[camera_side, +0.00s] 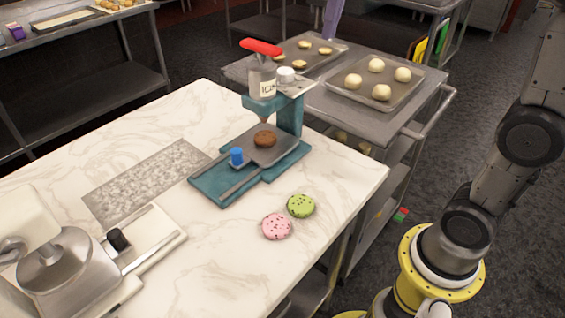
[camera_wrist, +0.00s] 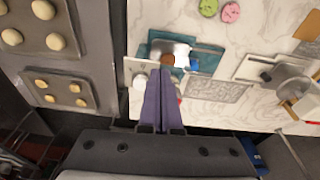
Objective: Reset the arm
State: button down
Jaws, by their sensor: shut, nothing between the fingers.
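My gripper (camera_wrist: 160,72) shows in the wrist view as two long purple fingers side by side, shut and empty. In the side view only the purple fingers of my gripper (camera_side: 331,34) show at the top edge, high above the far side of the trays. Part of my arm (camera_side: 500,185) stands at the right of the side view. In the wrist view the fingers point toward the teal press and overlap part of it in the picture, with no contact visible.
A teal press (camera_side: 212,184) with a red-handled top holds a brown cookie (camera_side: 265,138) on the marble counter (camera_side: 190,120). A pink cookie (camera_side: 277,226) and a green cookie (camera_side: 300,206) lie beside it. Trays of dough (camera_side: 350,99) stand on a cart (camera_side: 385,129). A mixer (camera_side: 65,265) stands at left.

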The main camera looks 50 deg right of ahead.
jog(key=s+a+f+t, duration=0.3)
jog(key=s+f, duration=1.2)
jog(key=s, duration=0.2)
jog(key=shift+s+f+m+t, duration=0.3)
jog(key=shift+s+f, duration=0.1)
